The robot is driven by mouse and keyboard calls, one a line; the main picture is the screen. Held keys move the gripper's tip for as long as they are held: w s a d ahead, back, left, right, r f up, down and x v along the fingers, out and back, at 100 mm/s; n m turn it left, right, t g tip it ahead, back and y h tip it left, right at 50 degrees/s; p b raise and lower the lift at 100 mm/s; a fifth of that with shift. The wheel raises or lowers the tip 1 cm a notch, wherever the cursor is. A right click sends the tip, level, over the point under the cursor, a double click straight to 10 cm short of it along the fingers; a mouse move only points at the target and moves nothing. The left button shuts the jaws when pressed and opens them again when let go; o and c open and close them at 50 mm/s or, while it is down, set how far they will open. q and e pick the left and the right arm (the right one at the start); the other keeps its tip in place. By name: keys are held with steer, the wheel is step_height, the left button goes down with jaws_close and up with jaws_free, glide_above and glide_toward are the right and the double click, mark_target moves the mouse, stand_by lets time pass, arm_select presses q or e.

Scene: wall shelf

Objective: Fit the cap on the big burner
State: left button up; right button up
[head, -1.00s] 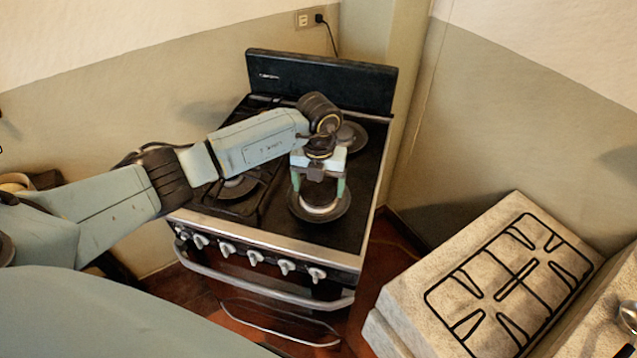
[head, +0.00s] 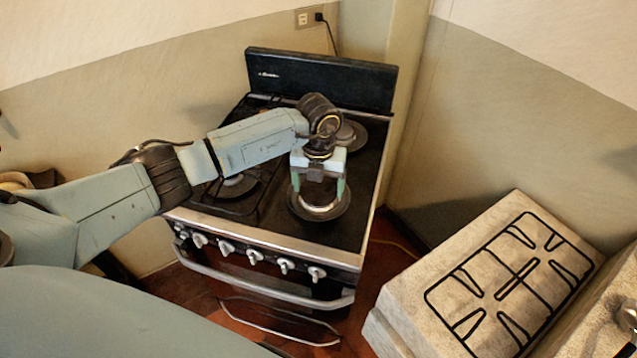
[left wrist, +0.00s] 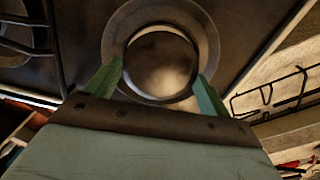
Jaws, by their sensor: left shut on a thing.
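The big burner (head: 343,212) is a wide dark disc at the front right of the black stove top. My left gripper (head: 319,194) points down over it, its green fingers on either side of the round cap (head: 319,209). In the left wrist view the cap (left wrist: 162,65) is a smooth brownish disc with a dark rim, between the two fingertips (left wrist: 160,80). The wider burner ring (left wrist: 113,38) shows around it. The cap looks roughly centred; whether it touches the burner cannot be told. My right gripper is out of view.
A black grate (head: 237,205) covers the left side of the stove. Another burner (head: 352,136) lies behind my gripper. A loose grate (head: 515,280) rests on the stone counter at right. Knobs and an oven handle (head: 262,286) line the stove's front.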

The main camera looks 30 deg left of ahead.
arm_select(q)
steer(key=shift+f, duration=0.1)
stand_by(0.7)
steer(key=o, duration=1)
steer(key=shift+c, duration=0.2)
steer(key=shift+r+p, duration=2.75)
steer(key=shift+r, duration=0.8)
steer(key=shift+f, duration=0.1)
